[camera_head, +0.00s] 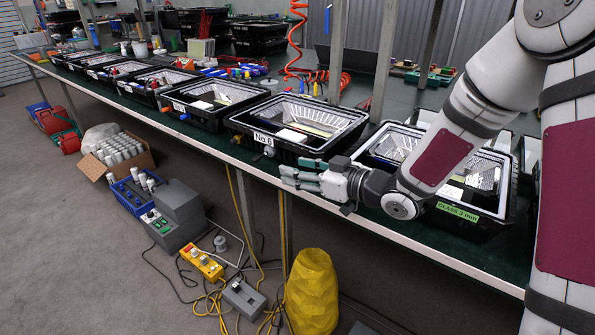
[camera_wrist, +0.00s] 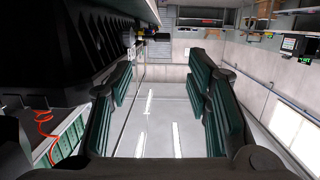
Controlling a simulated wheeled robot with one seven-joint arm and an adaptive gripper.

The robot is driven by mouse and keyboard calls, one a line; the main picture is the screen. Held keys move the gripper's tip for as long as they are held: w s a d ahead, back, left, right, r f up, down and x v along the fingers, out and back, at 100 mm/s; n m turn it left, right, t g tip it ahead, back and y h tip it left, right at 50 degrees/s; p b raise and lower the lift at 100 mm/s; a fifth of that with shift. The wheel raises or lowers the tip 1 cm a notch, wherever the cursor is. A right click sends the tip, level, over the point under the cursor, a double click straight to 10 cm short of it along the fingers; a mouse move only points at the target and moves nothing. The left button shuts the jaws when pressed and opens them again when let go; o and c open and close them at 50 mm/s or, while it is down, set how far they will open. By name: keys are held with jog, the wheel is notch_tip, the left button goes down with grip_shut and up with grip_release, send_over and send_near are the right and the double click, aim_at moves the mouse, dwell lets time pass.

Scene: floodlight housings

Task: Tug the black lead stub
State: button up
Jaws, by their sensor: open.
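The black floodlight housing labelled "No 6" (camera_head: 240,122) sits at the table's front edge. A small pale fitting (camera_head: 268,151) shows at its front side, just beyond my gripper. In the wrist view a short dark stub with a metallic collar (camera_wrist: 129,39) sticks out sideways from a black finned housing (camera_wrist: 60,50); I take this for the lead stub. My gripper (camera_head: 282,174) points left along the table edge, with its jaws open. In the wrist view the space between the green-padded fingers (camera_wrist: 163,75) is empty, and the stub is above and beyond them, apart.
A housing with a green "CLASS 3 mm" label (camera_head: 457,211) stands right of my gripper, under my arm. Several more housings line the table to the left. Space in front of the table edge is open.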

aim_at(256, 160)
jog(key=b+x, duration=0.3)
jog(key=x, duration=1.1)
jog(key=shift+a+r, duration=0.1)
jog(key=shift+a, duration=0.15)
grip_shut()
dwell(0.4)
jog(key=shift+c, duration=0.2)
grip_release()
jog(key=shift+s+a, duration=0.1)
